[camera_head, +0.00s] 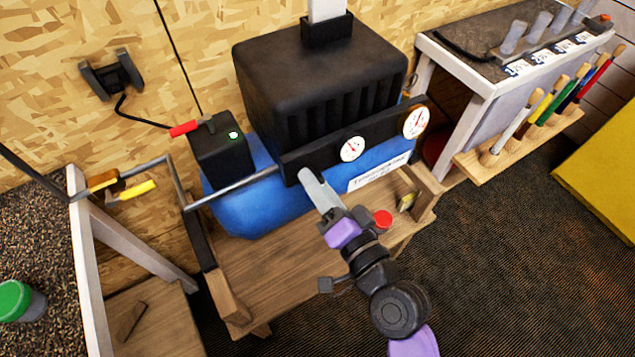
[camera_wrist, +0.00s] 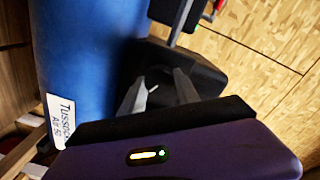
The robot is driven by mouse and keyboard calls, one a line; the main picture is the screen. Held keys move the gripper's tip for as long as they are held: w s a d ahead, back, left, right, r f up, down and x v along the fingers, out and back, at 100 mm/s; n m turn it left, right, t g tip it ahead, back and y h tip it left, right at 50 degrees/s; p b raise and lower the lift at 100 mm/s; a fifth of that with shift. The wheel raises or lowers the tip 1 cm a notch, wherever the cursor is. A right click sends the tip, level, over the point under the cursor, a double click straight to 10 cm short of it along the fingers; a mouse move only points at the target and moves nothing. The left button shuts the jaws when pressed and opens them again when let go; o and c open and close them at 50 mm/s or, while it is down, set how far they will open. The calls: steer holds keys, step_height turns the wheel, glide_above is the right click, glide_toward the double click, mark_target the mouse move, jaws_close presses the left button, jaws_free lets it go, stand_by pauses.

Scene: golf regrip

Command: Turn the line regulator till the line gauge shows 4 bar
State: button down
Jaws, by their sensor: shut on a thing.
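The compressor has a blue tank (camera_head: 240,208) and a black front panel (camera_head: 385,130). The panel carries a smaller white gauge (camera_head: 351,149) and a larger one (camera_head: 417,122). Their needles are too small to read, and I cannot tell which is the line gauge. My gripper (camera_head: 305,174) is at the panel's left end, left of the smaller gauge. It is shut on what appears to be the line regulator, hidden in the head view. In the wrist view my fingers (camera_wrist: 158,78) stand on either side of a dark part; its outline is unclear.
A metal pipe (camera_head: 235,188) runs to the panel. Bench (camera_head: 465,62) and grip rack (camera_head: 525,135) stand right. Dark carpet (camera_head: 490,260) lies clear at lower right.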

steer(key=c, duration=0.9)
jaws_free()
steer(key=b+v, duration=0.2)
steer(key=v, duration=0.6)
